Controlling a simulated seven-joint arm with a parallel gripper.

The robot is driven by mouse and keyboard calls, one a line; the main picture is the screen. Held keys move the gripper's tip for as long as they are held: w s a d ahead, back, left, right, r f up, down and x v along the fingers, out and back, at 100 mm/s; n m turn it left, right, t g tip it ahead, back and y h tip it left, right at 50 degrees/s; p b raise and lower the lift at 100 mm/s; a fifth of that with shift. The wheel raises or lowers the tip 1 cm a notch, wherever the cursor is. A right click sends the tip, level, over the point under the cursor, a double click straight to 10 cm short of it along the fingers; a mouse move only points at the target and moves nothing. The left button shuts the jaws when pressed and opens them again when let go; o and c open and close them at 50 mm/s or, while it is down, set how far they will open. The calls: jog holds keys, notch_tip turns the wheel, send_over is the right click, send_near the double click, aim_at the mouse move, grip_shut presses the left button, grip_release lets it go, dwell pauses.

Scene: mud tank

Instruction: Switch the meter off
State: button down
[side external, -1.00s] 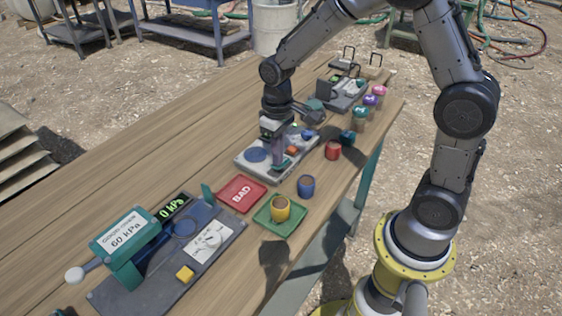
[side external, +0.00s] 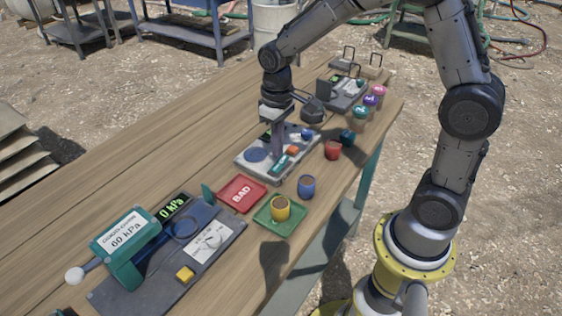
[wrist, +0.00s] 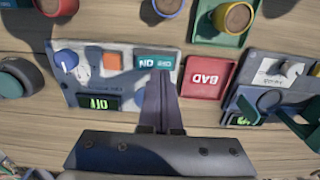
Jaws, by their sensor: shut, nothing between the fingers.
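The meter (side external: 248,163) is a grey panel on the bench with a round blue pad, an orange button (side external: 293,150) and a blue knob (side external: 307,134). The meter also shows in the wrist view (wrist: 84,82), with its green-lit display (wrist: 99,102) and a teal switch (wrist: 155,62) lettered ON and OFF, upside down there. Which way the switch is set I cannot tell. My gripper (side external: 278,157) is shut and empty, pointing down over the meter by the teal switch (side external: 280,164). In the wrist view its fingertips (wrist: 160,76) overlap the switch's near edge; contact is unclear.
A red BAD tray (side external: 242,194) and a green tray (side external: 270,224) holding a yellow cup (side external: 280,208) lie nearby. Blue (side external: 306,187) and red (side external: 333,150) cups stand along the front edge. A pressure device (side external: 215,262) sits at the near end. The bench's left side is clear.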

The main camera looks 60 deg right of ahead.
jog(key=shift+r, duration=1.85)
notch_tip(320, 180, up, 8)
jog(key=t, duration=0.2)
send_over(278, 166)
jog(key=s, duration=0.3)
jog(key=s+r+t, duration=0.2)
jog(key=s+r, duration=0.1)
jog(key=s, duration=0.2)
jog(key=s+f+t, duration=0.1)
jog(key=s, duration=1)
jog(key=shift+s+a+f+t, duration=0.25)
jog(key=shift+a+f+t, duration=0.1)
jog(key=shift+a, duration=0.1)
